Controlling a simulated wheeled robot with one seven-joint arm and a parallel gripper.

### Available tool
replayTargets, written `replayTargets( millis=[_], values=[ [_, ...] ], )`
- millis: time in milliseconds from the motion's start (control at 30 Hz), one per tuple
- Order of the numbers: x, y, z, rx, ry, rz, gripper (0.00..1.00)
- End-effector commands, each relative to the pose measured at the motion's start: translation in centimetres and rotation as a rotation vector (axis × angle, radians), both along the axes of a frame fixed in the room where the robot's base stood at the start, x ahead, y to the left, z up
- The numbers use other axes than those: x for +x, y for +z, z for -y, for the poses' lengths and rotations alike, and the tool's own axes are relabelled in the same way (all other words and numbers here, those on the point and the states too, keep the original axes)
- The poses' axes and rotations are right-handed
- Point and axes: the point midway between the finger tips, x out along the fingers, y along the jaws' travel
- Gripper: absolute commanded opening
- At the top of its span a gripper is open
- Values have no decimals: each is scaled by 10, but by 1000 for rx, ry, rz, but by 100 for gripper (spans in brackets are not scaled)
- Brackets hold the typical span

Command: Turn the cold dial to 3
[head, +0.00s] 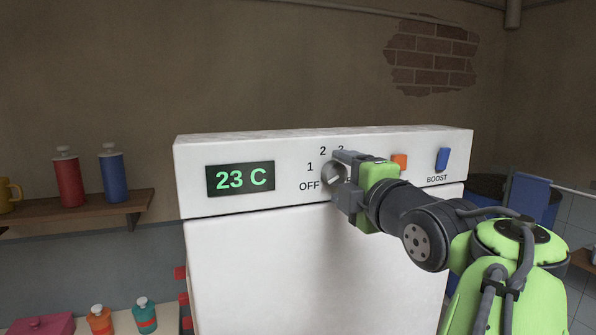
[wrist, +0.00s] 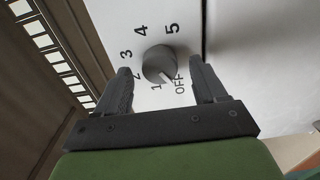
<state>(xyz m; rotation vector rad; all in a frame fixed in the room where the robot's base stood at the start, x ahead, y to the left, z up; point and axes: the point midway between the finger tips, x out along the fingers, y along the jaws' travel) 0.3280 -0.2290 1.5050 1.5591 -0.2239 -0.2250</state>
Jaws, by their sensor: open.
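The grey round cold dial (wrist: 158,64) sits on the white panel, with the marks OFF and 1 to 5 around it. A pale line on the dial points close to OFF in the wrist view. In the head view the dial (head: 331,174) is mostly hidden behind my gripper (head: 341,178). My gripper is open, with one finger on each side of the dial in the wrist view. I cannot tell whether either finger touches it.
The white appliance panel (head: 292,150) carries a display (head: 240,178) reading 23 C, left of the dial. An orange piece (head: 399,162) and a blue switch (head: 442,159) marked BOOST are to the right. A shelf (head: 95,217) with bottles is at the left.

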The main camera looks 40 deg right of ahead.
Motion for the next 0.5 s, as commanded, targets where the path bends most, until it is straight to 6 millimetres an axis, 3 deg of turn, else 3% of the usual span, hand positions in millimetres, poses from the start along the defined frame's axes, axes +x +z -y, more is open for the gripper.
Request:
replayTargets(
  millis=[333,500],
  values=[
    [10,0,3,0,-1,0,70],
    [10,0,3,0,0,0,46]
  ],
)
